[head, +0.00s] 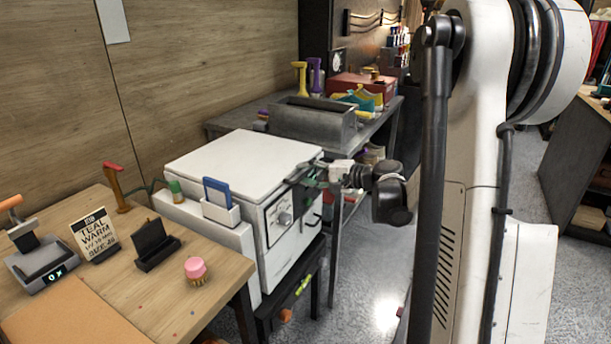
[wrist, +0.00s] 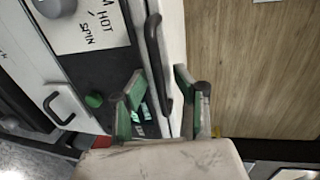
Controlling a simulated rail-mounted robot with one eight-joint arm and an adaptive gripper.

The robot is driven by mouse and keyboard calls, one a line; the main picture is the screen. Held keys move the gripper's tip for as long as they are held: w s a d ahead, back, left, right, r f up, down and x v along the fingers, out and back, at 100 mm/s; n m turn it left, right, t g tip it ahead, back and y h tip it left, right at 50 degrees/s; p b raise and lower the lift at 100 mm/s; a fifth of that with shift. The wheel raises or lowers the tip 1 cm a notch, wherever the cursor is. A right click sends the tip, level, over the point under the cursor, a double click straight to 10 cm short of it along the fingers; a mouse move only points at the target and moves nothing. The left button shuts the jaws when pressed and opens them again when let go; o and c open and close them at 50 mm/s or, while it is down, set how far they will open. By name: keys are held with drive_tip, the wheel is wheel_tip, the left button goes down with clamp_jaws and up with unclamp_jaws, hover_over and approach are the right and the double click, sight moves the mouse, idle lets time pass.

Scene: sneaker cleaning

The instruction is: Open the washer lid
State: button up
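The washer (head: 270,222) is a white box with a control panel on its front, and its flat white lid (head: 235,158) is down. My gripper (head: 305,180) is at the washer's upper front edge, near the right corner. In the wrist view my gripper (wrist: 161,82) is open, its two green-faced fingers apart. A dark bar handle (wrist: 154,45) on the white lid edge runs down between the fingers in the picture. I cannot tell whether either finger touches it. Part of the front edge is hidden behind my gripper in the head view.
A wooden table (head: 185,300) with a scale (head: 42,260), a sign (head: 95,235) and a pink brush (head: 196,270) stands at left. A grey bench with a metal trough (head: 312,122) is behind the washer. A wood wall (head: 200,60) runs along the back. The floor at right front is clear.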

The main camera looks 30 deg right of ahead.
drive_tip(key=shift+w, duration=0.15)
clamp_jaws()
drive_tip(key=shift+a, duration=0.1)
idle(0.3)
